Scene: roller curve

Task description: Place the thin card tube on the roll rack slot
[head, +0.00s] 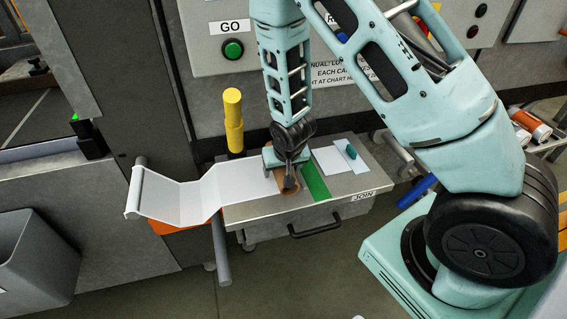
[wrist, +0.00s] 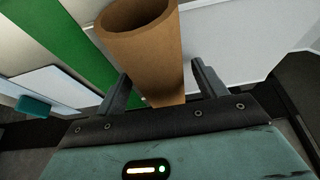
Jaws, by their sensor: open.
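The brown card tube (head: 287,187) lies on the small metal table (head: 240,213) marked JOIN, partly hidden under my gripper (head: 289,184) in the head view. In the wrist view the tube (wrist: 143,45) shows its hollow end and runs between the two fingers of my gripper (wrist: 162,82). The fingers stand apart on either side of it, with a gap visible on the right. A rack (head: 550,145) holding orange and white rolls (head: 530,124) stands at the far right of the head view; I cannot tell which slot is free.
A white sheet (head: 205,190) runs left over a bar. A green strip (head: 314,181), white card (head: 331,160) and teal object (head: 351,151) lie on the table. A yellow post (head: 233,120) stands behind. A grey bin (head: 35,245) is at left.

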